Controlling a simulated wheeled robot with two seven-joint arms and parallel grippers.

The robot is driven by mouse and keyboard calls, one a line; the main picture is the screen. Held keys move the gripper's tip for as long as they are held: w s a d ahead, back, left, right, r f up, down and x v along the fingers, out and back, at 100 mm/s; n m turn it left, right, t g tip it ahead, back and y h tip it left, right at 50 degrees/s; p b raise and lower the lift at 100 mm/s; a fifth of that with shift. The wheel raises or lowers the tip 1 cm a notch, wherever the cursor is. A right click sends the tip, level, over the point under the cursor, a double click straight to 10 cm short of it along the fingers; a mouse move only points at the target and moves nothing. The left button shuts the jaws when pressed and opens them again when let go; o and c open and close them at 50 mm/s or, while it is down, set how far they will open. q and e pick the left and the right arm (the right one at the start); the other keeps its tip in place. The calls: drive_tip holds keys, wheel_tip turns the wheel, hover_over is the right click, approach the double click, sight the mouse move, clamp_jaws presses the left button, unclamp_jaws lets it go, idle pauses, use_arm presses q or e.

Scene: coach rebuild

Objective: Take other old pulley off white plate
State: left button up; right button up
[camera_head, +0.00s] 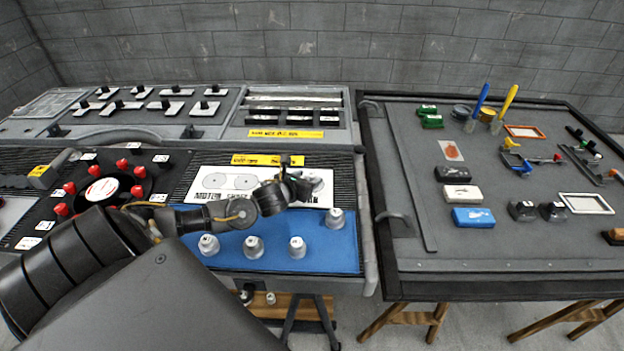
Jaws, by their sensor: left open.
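The white plate (212,173) lies on the ribbed bench top, with printed round outlines and black lettering. My left arm comes in from the left, and its gripper (293,183) is open over the right part of the plate. It hides that part, and I cannot make out an old pulley on the plate or whether one is between the fingers. Several grey-silver knob-like parts with pale tops stand upright on the blue mat (325,256) in front, one of them a silver part (335,219) at the right. My right gripper is not in view.
A black panel with red knobs around a round hub (101,190) is at the left. A yellow label (267,160) lies behind the plate. The right table (420,230) holds tools, boxes and frames, with a clear left part. A gap separates the benches.

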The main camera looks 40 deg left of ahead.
sight(311, 175)
use_arm(q)
drive_tip(key=shift+w+r, duration=0.1)
drive_tip(key=shift+w, duration=0.1)
drive_tip(key=p+x, duration=0.2)
drive_tip(key=x, duration=0.3)
drive_tip(key=shift+s, duration=0.1)
drive_tip(key=c, duration=1.1)
drive_tip(key=shift+r, duration=0.1)
